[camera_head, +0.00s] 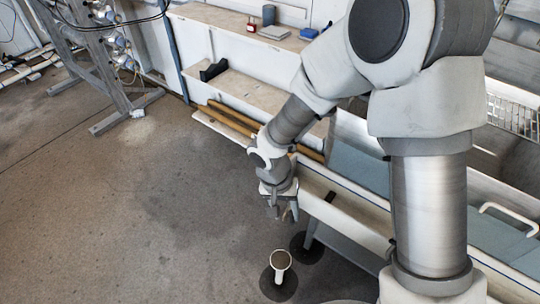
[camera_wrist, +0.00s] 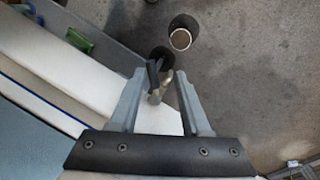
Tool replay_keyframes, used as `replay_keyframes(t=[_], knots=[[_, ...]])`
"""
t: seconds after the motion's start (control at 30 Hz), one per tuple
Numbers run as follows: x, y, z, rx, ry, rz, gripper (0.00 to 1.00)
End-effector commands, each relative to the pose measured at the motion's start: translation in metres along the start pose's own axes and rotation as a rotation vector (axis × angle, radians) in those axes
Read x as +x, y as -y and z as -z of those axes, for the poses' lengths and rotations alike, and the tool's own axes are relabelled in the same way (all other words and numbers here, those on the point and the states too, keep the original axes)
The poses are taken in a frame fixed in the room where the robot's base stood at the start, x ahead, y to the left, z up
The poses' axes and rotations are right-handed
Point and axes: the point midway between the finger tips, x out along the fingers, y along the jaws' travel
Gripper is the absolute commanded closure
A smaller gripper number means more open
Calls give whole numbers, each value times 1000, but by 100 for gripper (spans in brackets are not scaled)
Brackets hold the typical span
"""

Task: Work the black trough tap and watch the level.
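The trough is a long basin with a pale rim (camera_head: 345,190) and blue-grey water inside, at right in the head view. Its white end and rim also fill the left of the wrist view (camera_wrist: 60,98). The tap, with a black lever (camera_wrist: 153,74) and a metal body (camera_wrist: 167,77), shows at the trough's end in the wrist view. My gripper (camera_wrist: 160,82) is open, with one finger on each side of the tap; I cannot tell whether either touches it. In the head view my gripper (camera_head: 283,213) hangs beside the trough's end, and the tap is not clear there.
A white cup-like vessel (camera_head: 281,262) stands on a dark round patch on the floor below my gripper; its round top shows in the wrist view (camera_wrist: 181,39). Shelves (camera_head: 240,88) with small items line the wall. The concrete floor (camera_head: 130,215) at left is clear.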

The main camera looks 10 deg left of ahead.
Motion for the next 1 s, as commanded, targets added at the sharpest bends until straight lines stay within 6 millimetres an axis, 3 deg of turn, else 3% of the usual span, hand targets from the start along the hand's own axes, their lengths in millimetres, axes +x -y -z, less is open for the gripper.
replay_keyframes(t=[0.07, 0.9, 1.0], knots=[[-8, 3, 1, 63, 12, 2, 54], [-179, 2, 3, 51, 7, 4, 54], [-180, 2, 1, 86, 30, 2, 54]])
